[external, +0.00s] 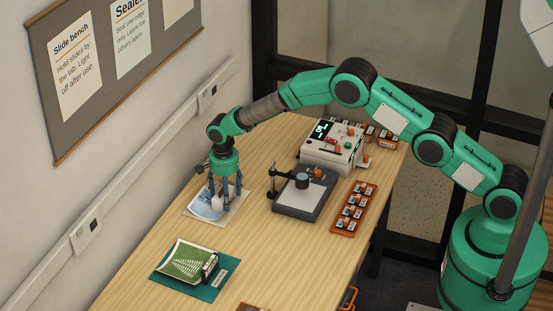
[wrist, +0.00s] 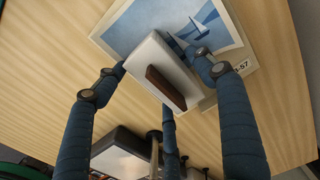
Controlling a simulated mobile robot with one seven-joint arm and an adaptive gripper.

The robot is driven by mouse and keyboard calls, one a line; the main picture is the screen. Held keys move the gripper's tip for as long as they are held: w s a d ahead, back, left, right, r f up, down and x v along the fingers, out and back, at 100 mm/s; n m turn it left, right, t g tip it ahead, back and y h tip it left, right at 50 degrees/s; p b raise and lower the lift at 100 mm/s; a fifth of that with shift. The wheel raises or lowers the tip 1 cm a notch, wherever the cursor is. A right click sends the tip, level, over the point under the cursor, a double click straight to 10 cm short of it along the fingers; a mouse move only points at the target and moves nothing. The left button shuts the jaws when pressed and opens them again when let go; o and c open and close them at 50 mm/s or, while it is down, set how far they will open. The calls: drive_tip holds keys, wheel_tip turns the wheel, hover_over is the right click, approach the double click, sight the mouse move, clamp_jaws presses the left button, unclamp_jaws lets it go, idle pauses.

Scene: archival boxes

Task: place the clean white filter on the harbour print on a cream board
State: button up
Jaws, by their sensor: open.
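The harbour print (external: 199,199), blue with a sailing boat, lies on a cream board (external: 192,213) near the wall side of the table; the print also shows in the wrist view (wrist: 210,25). The white filter (wrist: 160,58), a pale block with a brown strip, overlaps the print's near edge in the wrist view. It shows partly between my fingers in the external view (external: 217,203). My gripper (external: 224,203) points down over the board, open, its blue fingers around the filter. Whether any finger touches it, I cannot tell.
A green fern print (external: 185,261) on a teal board (external: 207,291) lies at the front left. A dark stand with a pale plate (external: 300,194) is right of my gripper. Bare wood lies between the boards.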

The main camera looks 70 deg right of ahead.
wheel_tip(320, 180, up, 12)
drive_tip(key=p, duration=0.1)
idle(0.5)
idle(0.6)
